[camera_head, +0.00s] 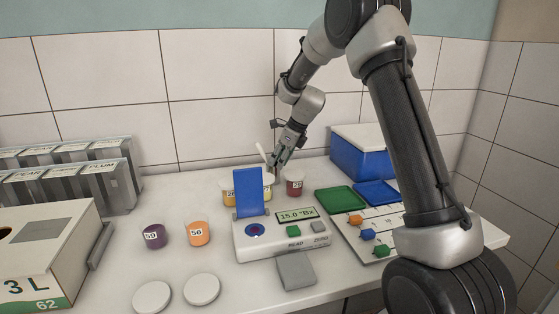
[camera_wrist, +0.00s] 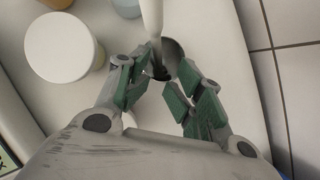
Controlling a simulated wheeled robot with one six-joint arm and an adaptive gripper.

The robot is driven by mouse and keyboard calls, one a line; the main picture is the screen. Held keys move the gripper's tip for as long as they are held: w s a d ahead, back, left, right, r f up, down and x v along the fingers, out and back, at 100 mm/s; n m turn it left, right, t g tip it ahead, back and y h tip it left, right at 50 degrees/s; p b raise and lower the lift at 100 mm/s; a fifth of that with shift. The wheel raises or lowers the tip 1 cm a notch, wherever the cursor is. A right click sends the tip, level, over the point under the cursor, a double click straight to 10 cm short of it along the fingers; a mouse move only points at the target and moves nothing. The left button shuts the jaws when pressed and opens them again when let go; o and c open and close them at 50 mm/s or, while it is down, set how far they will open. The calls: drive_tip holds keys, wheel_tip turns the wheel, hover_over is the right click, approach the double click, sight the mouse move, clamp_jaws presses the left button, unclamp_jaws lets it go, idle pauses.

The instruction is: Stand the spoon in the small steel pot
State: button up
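The white spoon (camera_wrist: 152,18) leans with its handle up and its lower end at the mouth of the small steel pot (camera_wrist: 178,50) in the wrist view. Its handle (camera_head: 261,151) also shows in the head view, tilted left beside my gripper (camera_head: 277,165). In the wrist view my gripper (camera_wrist: 166,76) is open, its green-padded fingers apart on either side of the pot's near part. No spoon handle lies between the pads. The spoon's lower tip is hard to make out in the dark pot. The pot is hidden in the head view.
A white-lidded jar (camera_wrist: 62,47) stands left of my fingers. In the head view, a meter (camera_head: 281,236) with a raised blue flap (camera_head: 250,192) is in front, and a dark red cup (camera_head: 295,185) is close right. A blue box (camera_head: 361,158) stands farther right.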

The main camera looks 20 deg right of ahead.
drive_tip(key=shift+s+f, duration=0.15)
drive_tip(key=shift+s, duration=0.1)
drive_tip(key=w+v, duration=0.1)
drive_tip(key=v, duration=1.2)
drive_tip(key=s+d+r+n+h, duration=0.1)
drive_tip(key=s+d+r+n, duration=0.1)
drive_tip(key=s+r+n, duration=0.5)
drive_tip(key=s+d+n+h, duration=0.15)
drive_tip(key=s+n, duration=0.25)
drive_tip(key=s, duration=0.7)
drive_tip(key=s+d+f+n, duration=0.2)
drive_tip(key=s+n, duration=0.5)
drive_tip(key=s, duration=0.4)
drive_tip(key=s+d+f+n+t+h, duration=0.1)
drive_tip(key=s+d+f+n, duration=0.1)
drive_tip(key=s+n, duration=0.5)
drive_tip(key=s+d, duration=0.1)
drive_tip(key=s, duration=0.3)
drive_tip(key=shift+n, duration=0.4)
